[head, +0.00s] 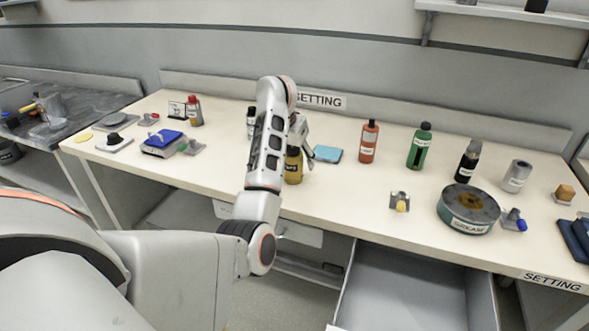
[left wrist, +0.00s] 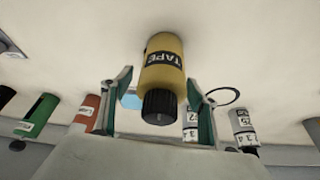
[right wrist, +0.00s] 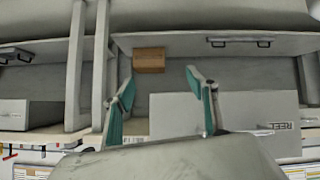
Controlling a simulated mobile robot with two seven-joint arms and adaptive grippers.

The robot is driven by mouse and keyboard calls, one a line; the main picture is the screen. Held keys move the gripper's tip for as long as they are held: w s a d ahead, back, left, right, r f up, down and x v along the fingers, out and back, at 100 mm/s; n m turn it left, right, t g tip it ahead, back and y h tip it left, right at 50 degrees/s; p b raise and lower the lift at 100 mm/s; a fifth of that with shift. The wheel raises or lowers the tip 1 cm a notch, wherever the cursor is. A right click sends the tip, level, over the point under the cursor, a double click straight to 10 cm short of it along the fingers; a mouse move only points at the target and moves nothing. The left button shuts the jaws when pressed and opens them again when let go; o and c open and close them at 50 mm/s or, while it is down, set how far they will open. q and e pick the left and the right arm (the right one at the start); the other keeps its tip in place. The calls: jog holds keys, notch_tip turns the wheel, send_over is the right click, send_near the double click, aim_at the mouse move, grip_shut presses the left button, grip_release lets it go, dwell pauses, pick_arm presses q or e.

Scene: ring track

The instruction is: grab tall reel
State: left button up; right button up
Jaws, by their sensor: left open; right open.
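A tall yellow cylinder (head: 293,165) with a dark top stands on the bench, partly hidden by my left arm. In the left wrist view the yellow cylinder (left wrist: 165,55) reads TAPE and has a black cap. My left gripper (left wrist: 157,88) is open, its green-padded fingers on either side of the cylinder in that view. I cannot tell whether they touch it. My right gripper (right wrist: 159,80) is open and empty, away from the bench top items. A label reading REEL, upside down, shows on a grey surface (right wrist: 283,127) in the right wrist view.
A blue pad (head: 327,154) lies just right of the cylinder, with a dark-capped bottle (head: 251,122) behind left. Orange (head: 368,142) and green (head: 420,147) bottles stand further right, beyond a clear stretch. A round tin (head: 467,210) sits near the front edge. An open drawer (head: 415,290) sticks out below.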

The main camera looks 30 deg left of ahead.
pick_arm(q)
jog(key=c, duration=1.4)
jog(key=shift+o, duration=0.2)
